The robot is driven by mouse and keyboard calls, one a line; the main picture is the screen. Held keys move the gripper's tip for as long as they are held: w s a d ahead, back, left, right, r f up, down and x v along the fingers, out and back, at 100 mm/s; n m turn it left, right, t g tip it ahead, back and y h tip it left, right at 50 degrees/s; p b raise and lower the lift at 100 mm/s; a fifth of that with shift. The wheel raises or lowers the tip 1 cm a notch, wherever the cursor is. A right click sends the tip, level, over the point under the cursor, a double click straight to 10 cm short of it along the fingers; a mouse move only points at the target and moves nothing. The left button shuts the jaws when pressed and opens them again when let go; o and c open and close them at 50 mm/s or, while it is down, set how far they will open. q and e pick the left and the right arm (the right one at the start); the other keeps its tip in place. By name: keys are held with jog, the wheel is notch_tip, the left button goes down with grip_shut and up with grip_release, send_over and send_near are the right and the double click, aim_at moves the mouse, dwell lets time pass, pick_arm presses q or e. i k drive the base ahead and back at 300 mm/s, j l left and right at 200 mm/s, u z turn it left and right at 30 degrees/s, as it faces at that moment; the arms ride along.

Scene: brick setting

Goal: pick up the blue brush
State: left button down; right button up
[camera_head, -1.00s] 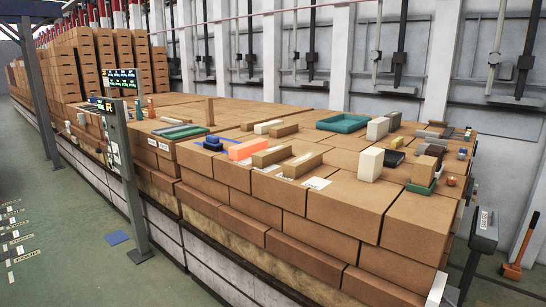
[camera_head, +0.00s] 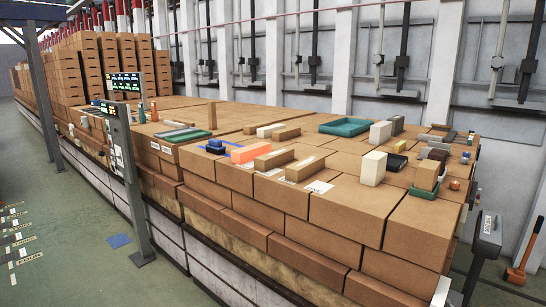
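A small dark-blue object (camera_head: 216,147), likely the blue brush, sits on top of the wide stack of brown bricks (camera_head: 330,213), left of the middle of the picture. It is too small to make out bristles or a handle. A thin bright-blue strip lies just behind and right of it, close to an orange block (camera_head: 251,152). Neither of my grippers shows in the head view.
A teal tray (camera_head: 344,126), a white block (camera_head: 373,168) and a green tray (camera_head: 423,192) with a brown block are farther right on the stack. A post with a screen (camera_head: 121,140) stands before its left part. Open floor (camera_head: 90,270) lies at left.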

aim_at(214, 147)
jog(key=i+j+z, duration=0.1)
jog(key=j, duration=0.25)
jog(key=i+j, duration=0.25)
jog(key=i+j+z, duration=0.15)
jog(key=j, duration=0.3)
jog(key=i+j, duration=0.15)
jog(key=j, duration=0.25)
jog(key=i+j+z, duration=0.15)
jog(key=j, duration=0.2)
